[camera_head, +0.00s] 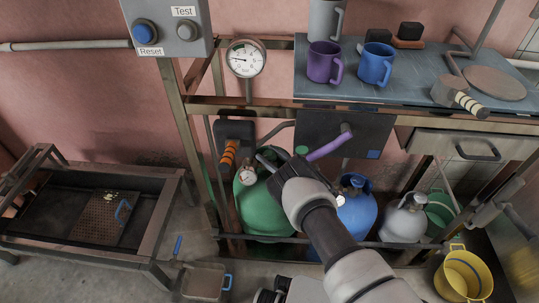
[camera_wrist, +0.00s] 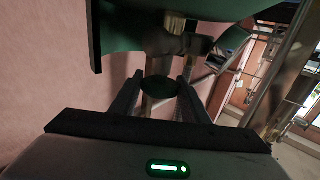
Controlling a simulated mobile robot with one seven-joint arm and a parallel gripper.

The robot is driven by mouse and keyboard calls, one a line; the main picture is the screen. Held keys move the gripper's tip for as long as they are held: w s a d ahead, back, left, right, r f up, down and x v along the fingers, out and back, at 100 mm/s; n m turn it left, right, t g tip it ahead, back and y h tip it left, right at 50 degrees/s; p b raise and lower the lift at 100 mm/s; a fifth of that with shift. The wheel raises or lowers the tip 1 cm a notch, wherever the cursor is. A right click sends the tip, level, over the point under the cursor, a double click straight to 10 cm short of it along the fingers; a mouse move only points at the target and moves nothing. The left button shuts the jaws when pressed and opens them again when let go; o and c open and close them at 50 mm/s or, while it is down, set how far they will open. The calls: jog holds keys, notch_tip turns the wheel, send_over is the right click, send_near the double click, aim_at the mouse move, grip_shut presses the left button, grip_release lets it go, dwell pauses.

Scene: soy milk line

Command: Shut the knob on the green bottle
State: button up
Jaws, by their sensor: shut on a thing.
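The green bottle (camera_head: 262,212) stands in the lower part of the metal frame, with a small gauge on its left shoulder. My gripper (camera_head: 279,168) reaches over its top from the right and hides most of the valve there. How far the knob is turned cannot be seen.
A blue bottle (camera_head: 357,222) and a grey bottle (camera_head: 404,222) stand to the right, close to my arm. A pressure gauge (camera_head: 246,58) hangs above. A purple lever (camera_head: 329,146) juts out just above my gripper. A yellow bucket (camera_head: 462,275) stands at lower right.

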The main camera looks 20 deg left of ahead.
jog(key=m+t+h+p, duration=0.1)
jog(key=m+t, duration=0.1)
jog(key=shift+r+t+h, duration=0.1)
jog(key=shift+t+h, duration=0.2)
jog(key=shift+f+m+t+h, duration=0.2)
jog(key=shift+m+t+h, duration=1.5)
jog(key=shift+t+h, duration=0.2)
jog(key=o, duration=1.1)
jog(key=shift+c, duration=0.2)
jog(key=shift+s+d+r, duration=0.1)
jog(key=p+v, duration=0.4)
jog(key=v, duration=1.3)
jog(key=shift+s, duration=0.2)
